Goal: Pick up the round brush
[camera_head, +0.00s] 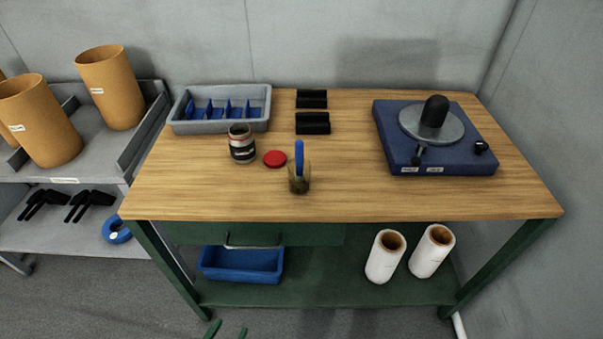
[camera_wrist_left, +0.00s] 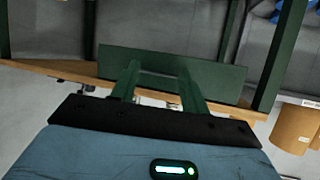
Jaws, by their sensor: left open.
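The round brush (camera_head: 299,155) stands upright with its blue handle up in a small brownish see-through cup (camera_head: 304,176) near the front middle of the wooden table. Its lower end is inside the cup and hard to make out. The brush does not show there. My right gripper is not in view.
On the wooden table (camera_head: 410,203) stand a dark jar (camera_head: 242,145), red lid (camera_head: 274,158), grey divided tray (camera_head: 262,122), black blocks (camera_head: 312,123) and a blue turntable device (camera_head: 463,162). A green drawer (camera_head: 200,233) is under the front edge. The front right tabletop is clear.

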